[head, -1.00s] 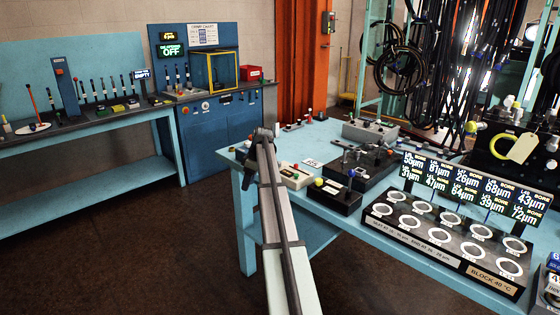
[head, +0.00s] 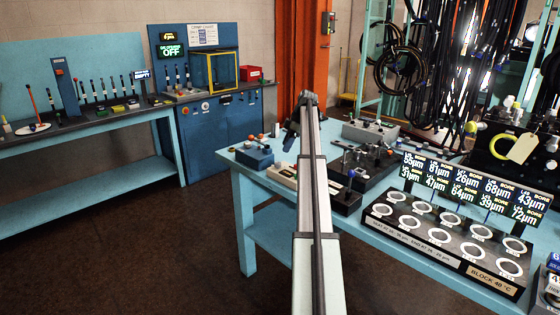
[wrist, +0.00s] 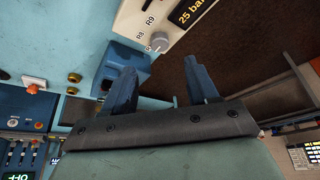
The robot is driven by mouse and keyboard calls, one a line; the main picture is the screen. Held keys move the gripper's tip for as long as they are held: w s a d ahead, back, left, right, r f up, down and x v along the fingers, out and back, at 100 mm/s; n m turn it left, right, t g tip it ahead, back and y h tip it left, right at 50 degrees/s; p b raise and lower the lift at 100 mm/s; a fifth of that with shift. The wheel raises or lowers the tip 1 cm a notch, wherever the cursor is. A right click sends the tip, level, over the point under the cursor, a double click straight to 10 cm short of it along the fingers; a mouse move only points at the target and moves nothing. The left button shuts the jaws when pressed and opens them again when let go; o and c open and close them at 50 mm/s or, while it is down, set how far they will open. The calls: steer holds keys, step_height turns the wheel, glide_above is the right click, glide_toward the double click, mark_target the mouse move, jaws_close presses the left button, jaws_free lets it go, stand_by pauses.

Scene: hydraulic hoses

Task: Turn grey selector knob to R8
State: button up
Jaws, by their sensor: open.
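The grey selector knob (wrist: 160,42) sits on the face of a cream box (wrist: 185,15), at the top of the wrist view. R8 and R9 are printed beside it; I cannot tell exactly which mark it points to. In the head view the cream box (head: 284,174) is on the blue bench, partly hidden by my arm, and the knob cannot be made out. My gripper (wrist: 160,68) is open and empty. In the wrist view its two blue fingers point toward the knob, one on either side, and do not touch it. In the head view the gripper (head: 293,134) is above the bench.
A blue box (head: 254,156) stands left of the cream box, and a black box (head: 346,201) with a blue ball-topped lever to the right. The wrist view shows a 25 bar display (wrist: 190,13) on the cream box. Size rings (head: 448,228) fill the bench's right front.

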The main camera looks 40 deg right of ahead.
mark_target(278, 163)
steer(key=x, duration=0.8)
steer(key=shift+f, duration=0.15)
steer(key=shift+c, duration=0.3)
steer(key=c, duration=1)
steer(key=shift+m, duration=0.4)
steer(key=m, duration=0.1)
steer(key=m+h, duration=0.1)
steer(key=m, duration=0.1)
steer(key=m+t, duration=0.1)
steer(key=shift+s+a+m+h, duration=0.15)
steer(key=shift+a+m+h, duration=0.1)
steer(key=shift+m+h, duration=0.15)
steer(key=m+h, duration=0.2)
steer(key=m, duration=0.3)
steer(key=shift+a+m, duration=0.15)
steer(key=shift+m, duration=0.25)
steer(key=shift+m+h, duration=0.3)
